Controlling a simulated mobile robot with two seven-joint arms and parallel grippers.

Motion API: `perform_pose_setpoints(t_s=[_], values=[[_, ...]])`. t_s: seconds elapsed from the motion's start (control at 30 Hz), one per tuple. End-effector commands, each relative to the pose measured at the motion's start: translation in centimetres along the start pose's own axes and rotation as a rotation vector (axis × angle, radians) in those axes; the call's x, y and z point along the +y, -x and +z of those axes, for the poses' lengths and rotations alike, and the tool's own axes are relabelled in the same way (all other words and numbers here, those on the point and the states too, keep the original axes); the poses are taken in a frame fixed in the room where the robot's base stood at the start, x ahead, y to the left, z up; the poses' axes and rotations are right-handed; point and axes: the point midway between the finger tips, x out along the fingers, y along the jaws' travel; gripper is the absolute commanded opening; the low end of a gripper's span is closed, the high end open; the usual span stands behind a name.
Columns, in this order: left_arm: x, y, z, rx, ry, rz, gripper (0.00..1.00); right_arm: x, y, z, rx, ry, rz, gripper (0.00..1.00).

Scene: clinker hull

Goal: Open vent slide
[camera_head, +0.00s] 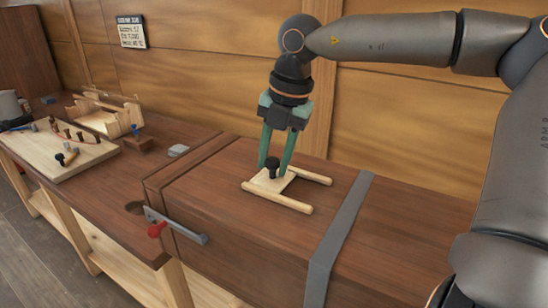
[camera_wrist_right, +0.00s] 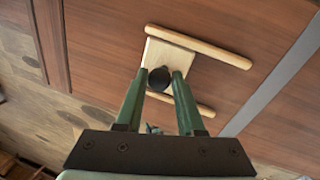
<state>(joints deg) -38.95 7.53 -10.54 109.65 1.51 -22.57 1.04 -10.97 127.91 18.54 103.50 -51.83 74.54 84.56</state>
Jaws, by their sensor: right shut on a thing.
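The vent slide is a pale wooden plate (camera_head: 262,186) with a dark round knob (camera_head: 271,165), lying between two light wooden rails (camera_head: 278,197) on top of a long brown wooden box (camera_head: 225,200). The plate sits toward the left end of the rails. My right gripper (camera_head: 275,163) comes down from above with its green fingers shut on the knob. In the right wrist view the knob (camera_wrist_right: 159,79) is between the fingertips, and the plate (camera_wrist_right: 168,57) shows beyond it. My left gripper is not in view.
A grey metal strap (camera_head: 338,235) crosses the box right of the rails. A pale board with small tools (camera_head: 62,155) and a wooden rack (camera_head: 108,115) stand on the bench at left.

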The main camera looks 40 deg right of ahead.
Motion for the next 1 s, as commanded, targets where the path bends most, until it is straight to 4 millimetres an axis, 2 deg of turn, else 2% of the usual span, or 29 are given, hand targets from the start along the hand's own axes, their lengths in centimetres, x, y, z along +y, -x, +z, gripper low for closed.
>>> perform_pose_setpoints(t_s=[0.03, 0.27, 1.0], values=[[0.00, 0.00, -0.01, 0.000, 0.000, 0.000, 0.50, 0.01, 0.03, 0.01, 0.000, 0.000, 0.001, 0.24], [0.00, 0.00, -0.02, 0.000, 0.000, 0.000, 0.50, 0.02, 0.04, 0.01, -0.001, 0.000, 0.001, 0.00], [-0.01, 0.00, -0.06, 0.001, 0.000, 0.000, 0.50, 0.04, 0.08, 0.03, -0.002, 0.000, 0.002, 0.00]])
